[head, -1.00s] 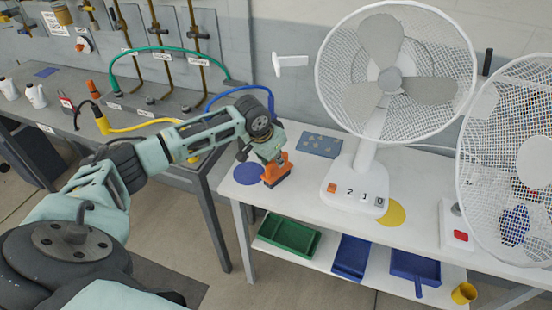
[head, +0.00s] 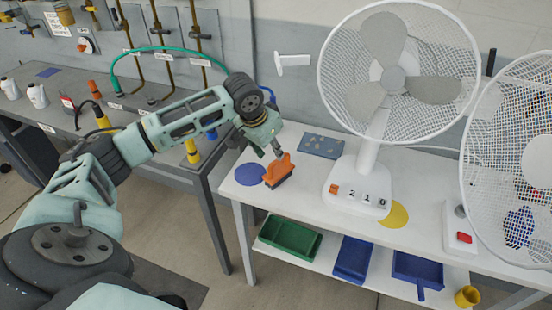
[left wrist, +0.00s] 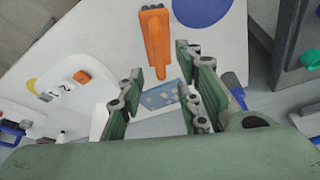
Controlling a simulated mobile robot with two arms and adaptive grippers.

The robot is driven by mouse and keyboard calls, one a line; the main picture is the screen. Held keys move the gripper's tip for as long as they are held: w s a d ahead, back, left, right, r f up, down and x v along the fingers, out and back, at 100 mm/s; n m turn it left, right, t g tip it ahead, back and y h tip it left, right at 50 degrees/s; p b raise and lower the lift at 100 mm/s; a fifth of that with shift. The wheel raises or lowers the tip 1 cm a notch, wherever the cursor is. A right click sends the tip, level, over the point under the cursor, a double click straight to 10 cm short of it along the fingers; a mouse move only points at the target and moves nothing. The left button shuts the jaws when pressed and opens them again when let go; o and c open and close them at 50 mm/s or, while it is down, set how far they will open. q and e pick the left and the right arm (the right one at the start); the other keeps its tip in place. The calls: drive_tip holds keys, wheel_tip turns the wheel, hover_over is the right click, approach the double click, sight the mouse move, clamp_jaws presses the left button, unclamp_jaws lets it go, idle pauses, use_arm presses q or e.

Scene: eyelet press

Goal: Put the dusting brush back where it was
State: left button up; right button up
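The dusting brush (head: 280,170), orange with a dark underside, rests on the white table just right of the blue disc (head: 247,175). In the left wrist view the brush (left wrist: 156,45) lies beside the blue disc (left wrist: 200,8), close to its edge and not on it. My left gripper (head: 275,149) is above the brush. Its fingers (left wrist: 160,68) are apart in the left wrist view, with the brush handle showing beyond the gap and nothing held. My right gripper is in neither view.
A white fan (head: 360,190) stands right of the brush, with a second fan (head: 510,160) further right. A blue-grey board (head: 320,145) lies behind the brush, and a yellow disc (head: 394,214) lies by the fan base. Trays (head: 290,237) sit on the lower shelf.

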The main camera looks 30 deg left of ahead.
use_arm(q)
drive_tip(key=v, duration=0.5)
idle(0.4)
